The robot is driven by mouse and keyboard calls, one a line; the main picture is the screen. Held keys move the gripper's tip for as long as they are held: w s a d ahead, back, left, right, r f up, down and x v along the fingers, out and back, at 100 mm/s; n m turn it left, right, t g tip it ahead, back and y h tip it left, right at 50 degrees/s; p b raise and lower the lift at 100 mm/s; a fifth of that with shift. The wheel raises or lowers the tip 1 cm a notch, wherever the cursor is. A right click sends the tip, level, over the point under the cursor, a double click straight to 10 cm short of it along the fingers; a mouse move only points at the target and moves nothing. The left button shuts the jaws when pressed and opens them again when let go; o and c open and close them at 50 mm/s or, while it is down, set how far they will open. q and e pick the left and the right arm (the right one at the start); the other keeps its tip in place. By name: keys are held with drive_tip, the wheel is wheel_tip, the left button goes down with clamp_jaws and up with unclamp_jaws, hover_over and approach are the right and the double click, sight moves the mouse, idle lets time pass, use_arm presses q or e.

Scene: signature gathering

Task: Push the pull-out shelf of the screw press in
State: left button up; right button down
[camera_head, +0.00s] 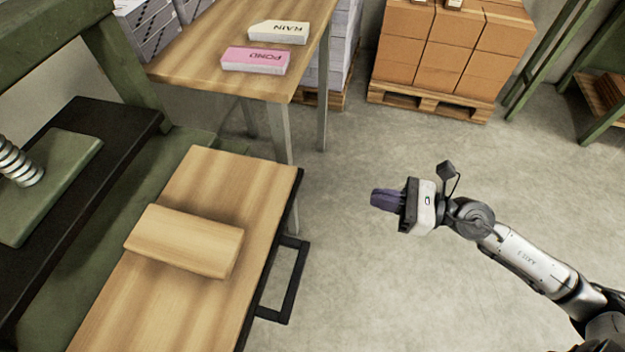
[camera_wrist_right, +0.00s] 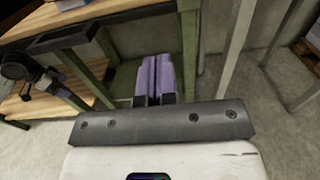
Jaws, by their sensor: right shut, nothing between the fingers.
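The pull-out shelf (camera_head: 205,165) is a wooden board that sticks out to the right from the green screw press (camera_head: 125,60) in the head view. A black frame handle (camera_head: 292,285) is on its right edge. The press's metal screw (camera_head: 20,165) stands over a green plate at the left edge. My right gripper (camera_head: 384,200) has purple fingers, shut and empty. It hangs over open floor to the right of the shelf and handle, apart from both. Its shut fingers (camera_wrist_right: 154,78) also show in the right wrist view.
A wooden block (camera_head: 185,241) lies on the shelf. Behind it, a wooden table (camera_head: 205,50) holds a pink POND block (camera_head: 256,60) and a white RAIN block (camera_head: 278,32). Brown boxes on a pallet (camera_head: 430,100) stand at the back. The floor around my right gripper is clear.

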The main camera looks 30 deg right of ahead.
drive_tip(key=p, duration=0.2)
approach(301, 179)
drive_tip(key=x, duration=0.6)
drive_tip(key=shift+a+b, duration=0.15)
drive_tip(key=shift+b, duration=0.15)
drive_tip(key=shift+w+a, duration=0.5)
